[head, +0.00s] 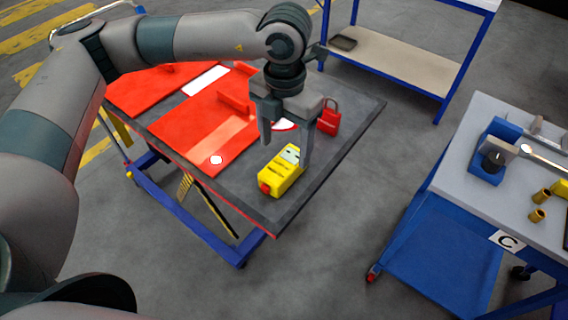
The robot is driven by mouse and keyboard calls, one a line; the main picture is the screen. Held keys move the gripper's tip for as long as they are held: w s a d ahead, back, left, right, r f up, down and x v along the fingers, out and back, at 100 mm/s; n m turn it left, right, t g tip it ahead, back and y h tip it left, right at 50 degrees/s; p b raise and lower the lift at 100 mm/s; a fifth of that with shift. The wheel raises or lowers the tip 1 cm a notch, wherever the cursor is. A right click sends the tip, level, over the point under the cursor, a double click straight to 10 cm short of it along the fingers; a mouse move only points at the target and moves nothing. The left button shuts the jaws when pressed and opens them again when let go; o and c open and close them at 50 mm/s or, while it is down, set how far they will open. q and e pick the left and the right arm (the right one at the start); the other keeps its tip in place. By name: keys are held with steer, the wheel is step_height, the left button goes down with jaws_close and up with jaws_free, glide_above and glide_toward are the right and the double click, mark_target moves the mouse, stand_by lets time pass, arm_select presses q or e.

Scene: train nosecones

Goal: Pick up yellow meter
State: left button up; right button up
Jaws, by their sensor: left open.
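The yellow meter (283,172) lies on the dark top of the table in the middle of the head view, near its right front edge. It has a pale display face at its upper end and a red part at its lower left end. My left gripper (286,152) points down over the meter with its fingers apart. One finger is to the left above the meter, the other along its right side. I cannot tell whether either finger touches it. My right gripper is not in view.
Red panels (205,115) cover the left of the dark tabletop (345,150). A red padlock (329,120) stands behind the meter. A blue cart (462,170) at right carries a blue clamp-like device (490,165), a wrench and brass fittings (540,196). Floor separates table and cart.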

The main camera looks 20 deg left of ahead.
mark_target(284, 163)
arm_select(q)
steer(key=shift+f+p, duration=0.35)
steer(key=shift+f, duration=1.3)
steer(key=shift+w+a+f+p, duration=0.1)
steer(key=shift+a+f+p, duration=0.05)
steer(key=shift+f+p, duration=0.65)
step_height(284, 163, down, 3)
steer(key=shift+w+r+p, duration=0.1)
steer(key=shift+r+p, duration=0.05)
steer(key=shift+p, duration=0.7)
steer(key=shift+f, duration=0.45)
steer(key=c, duration=1.4)
steer(key=shift+w+r, duration=0.1)
steer(key=shift+r, duration=0.05)
